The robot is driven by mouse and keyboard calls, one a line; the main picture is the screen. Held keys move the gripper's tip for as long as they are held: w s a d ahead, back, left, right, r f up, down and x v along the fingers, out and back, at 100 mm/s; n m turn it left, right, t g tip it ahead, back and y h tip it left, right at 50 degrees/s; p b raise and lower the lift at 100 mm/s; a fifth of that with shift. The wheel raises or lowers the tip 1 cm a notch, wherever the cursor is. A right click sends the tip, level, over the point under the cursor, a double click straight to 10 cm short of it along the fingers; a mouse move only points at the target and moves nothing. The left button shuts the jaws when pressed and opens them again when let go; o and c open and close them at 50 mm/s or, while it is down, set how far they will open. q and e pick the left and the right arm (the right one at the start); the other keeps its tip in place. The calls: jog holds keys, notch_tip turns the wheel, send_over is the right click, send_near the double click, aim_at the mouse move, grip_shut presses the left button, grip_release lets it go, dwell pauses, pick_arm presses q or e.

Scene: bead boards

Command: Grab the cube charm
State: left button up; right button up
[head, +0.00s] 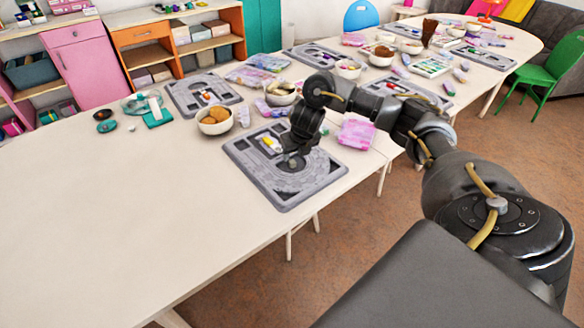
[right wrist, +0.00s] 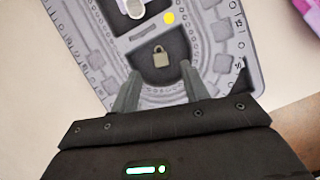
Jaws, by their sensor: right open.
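My right gripper (head: 293,157) is over the nearest grey bead board (head: 314,181). In the right wrist view its two fingers (right wrist: 162,76) are apart, with nothing between them. Just beyond the fingertips, a small khaki padlock-shaped charm (right wrist: 161,56) lies in the board's dark recess. I cannot make out a clear cube shape among these pieces. My left gripper is not in view.
A bowl of orange-brown pieces (head: 214,121) stands behind the board. A pink box (head: 356,134) is to its right. Another bead board (head: 183,103) lies farther back. The table's left part (head: 110,215) is bare.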

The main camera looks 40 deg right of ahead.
aim_at(292, 162)
jog(key=shift+s+f, duration=0.1)
jog(key=x, duration=0.5)
grip_shut()
dwell(0.3)
